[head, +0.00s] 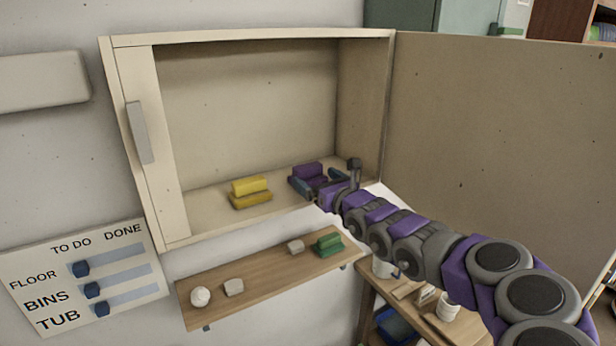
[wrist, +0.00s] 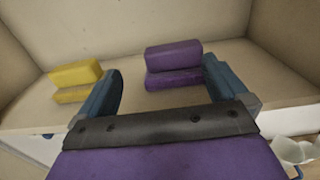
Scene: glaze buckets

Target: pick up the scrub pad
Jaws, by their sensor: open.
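A purple two-layer block (head: 307,170), which looks like a scrub pad, sits on the floor of the open wall cabinet. A similar yellow block (head: 250,187) stands to its left. A green one (head: 328,244) is on the shelf below. I cannot tell from looks alone which is the task's pad. My gripper (head: 318,181) is open at the cabinet, in front of the purple block. In the wrist view the purple block (wrist: 174,57) shows ahead between the blue fingers, nearer the right one, with nothing held. The yellow block (wrist: 75,74) is outside the left finger.
The cabinet (head: 250,42) has side walls and a door (head: 480,130) swung open at right, close to my arm. The wooden shelf (head: 262,268) below also holds a white ball (head: 200,296) and small pale blocks. A side table with cups stands lower right.

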